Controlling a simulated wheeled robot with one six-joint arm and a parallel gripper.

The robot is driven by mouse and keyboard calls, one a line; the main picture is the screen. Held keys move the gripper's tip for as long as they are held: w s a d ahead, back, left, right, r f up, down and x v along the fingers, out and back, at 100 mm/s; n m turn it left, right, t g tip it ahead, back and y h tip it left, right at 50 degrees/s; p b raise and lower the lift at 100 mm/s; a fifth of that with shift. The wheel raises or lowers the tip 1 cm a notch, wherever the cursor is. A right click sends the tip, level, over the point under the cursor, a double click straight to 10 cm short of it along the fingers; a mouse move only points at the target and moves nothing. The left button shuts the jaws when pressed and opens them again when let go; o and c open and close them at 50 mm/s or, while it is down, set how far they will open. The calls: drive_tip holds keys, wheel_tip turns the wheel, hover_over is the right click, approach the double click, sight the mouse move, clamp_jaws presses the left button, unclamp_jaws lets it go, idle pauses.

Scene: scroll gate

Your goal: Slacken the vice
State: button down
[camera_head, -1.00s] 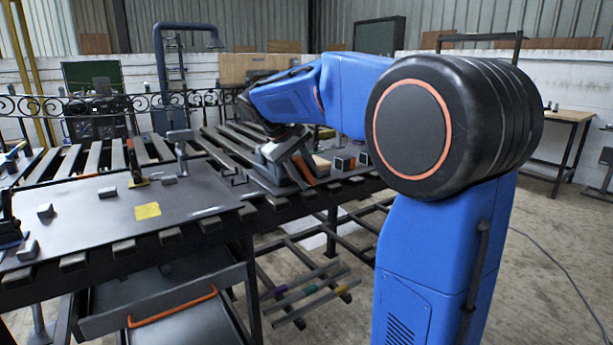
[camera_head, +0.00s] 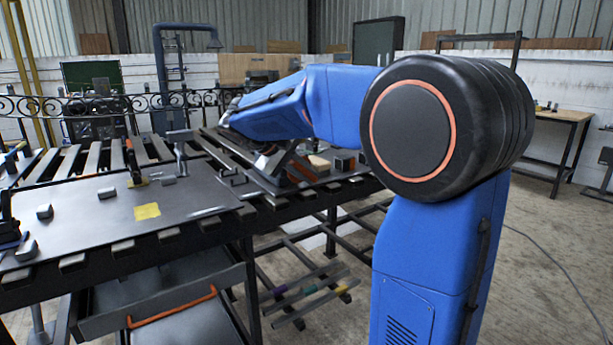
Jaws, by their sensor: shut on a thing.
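The vice (camera_head: 268,166) is a grey, slanted metal shape at the right part of the slatted workbench (camera_head: 205,222). My blue forearm reaches left above it and covers much of it. My gripper (camera_head: 284,155) shows only as a dark, slanted part below the forearm, at the vice. It is shut on a part of the vice. The fingertips and the exact part between them are hidden, and I cannot make out the vice's jaws or their gap.
Small blocks (camera_head: 343,161) stand right of the vice. A grey plate (camera_head: 95,215) with a yellow patch (camera_head: 147,211) and several small metal pieces covers the left of the bench. An upright clamp-like tool (camera_head: 180,150) stands behind it. An open drawer (camera_head: 165,310) hangs below.

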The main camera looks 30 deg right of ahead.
drive_tip(key=h, duration=0.4)
drive_tip(key=shift+d+r+h, duration=0.1)
drive_tip(key=shift+r+h, duration=0.1)
drive_tip(key=shift+h, duration=0.1)
drive_tip(key=shift+d+r+h, duration=0.1)
drive_tip(key=shift+r+h, duration=0.1)
drive_tip(key=shift+h, duration=0.9)
drive_tip(key=shift+r+h, duration=0.15)
drive_tip(key=shift+h, duration=0.95)
drive_tip(key=c, duration=1.7)
unclamp_jaws()
drive_tip(key=a, duration=0.8)
drive_tip(key=a+f, duration=0.1)
drive_tip(key=a, duration=0.3)
drive_tip(key=shift+s, duration=0.15)
